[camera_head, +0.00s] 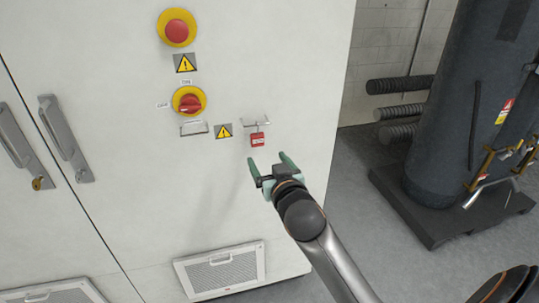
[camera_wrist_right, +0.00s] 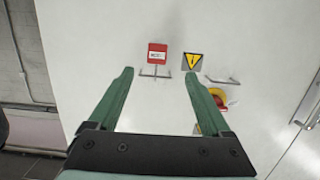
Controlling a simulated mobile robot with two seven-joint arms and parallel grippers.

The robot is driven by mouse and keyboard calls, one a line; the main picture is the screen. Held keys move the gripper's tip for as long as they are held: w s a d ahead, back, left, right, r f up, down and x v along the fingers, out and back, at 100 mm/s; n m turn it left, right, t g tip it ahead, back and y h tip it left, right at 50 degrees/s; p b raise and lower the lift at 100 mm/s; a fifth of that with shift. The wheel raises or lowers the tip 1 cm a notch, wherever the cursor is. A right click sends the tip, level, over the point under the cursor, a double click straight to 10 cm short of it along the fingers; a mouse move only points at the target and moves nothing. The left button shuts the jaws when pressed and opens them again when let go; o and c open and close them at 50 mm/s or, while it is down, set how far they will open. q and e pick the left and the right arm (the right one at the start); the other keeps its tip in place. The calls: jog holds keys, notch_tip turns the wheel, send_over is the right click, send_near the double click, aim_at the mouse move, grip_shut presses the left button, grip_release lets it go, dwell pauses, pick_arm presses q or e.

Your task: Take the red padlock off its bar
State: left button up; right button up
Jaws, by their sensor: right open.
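The red padlock (camera_head: 257,139) hangs from a small metal bar (camera_head: 256,123) on the white cabinet front in the head view. In the right wrist view the padlock (camera_wrist_right: 157,53) shows upside down beyond the fingertips, with the bar (camera_wrist_right: 155,73) below it. My right gripper (camera_head: 268,164) is open and empty, a little below the padlock and apart from it. Its two green fingers (camera_wrist_right: 160,75) point toward the cabinet, and the padlock lies between their lines of reach. My left gripper is not in view.
A red rotary switch (camera_head: 190,102) on a yellow plate, an empty second bar (camera_head: 194,128) and a warning sign (camera_head: 223,131) are left of the padlock. An emergency button (camera_head: 176,28) is above. A vent (camera_head: 222,270) is below. A dark tank (camera_head: 455,110) stands at right.

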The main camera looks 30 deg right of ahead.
aim_at(258, 138)
jog(key=x, duration=0.4)
jog(key=r+x, duration=0.1)
jog(key=x, duration=0.3)
jog(key=p+x, duration=0.1)
jog(key=x, duration=0.3)
jog(key=shift+w+d+r, duration=0.15)
jog(key=shift+w+d, duration=0.15)
jog(key=shift+d, duration=0.1)
grip_shut()
dwell(0.3)
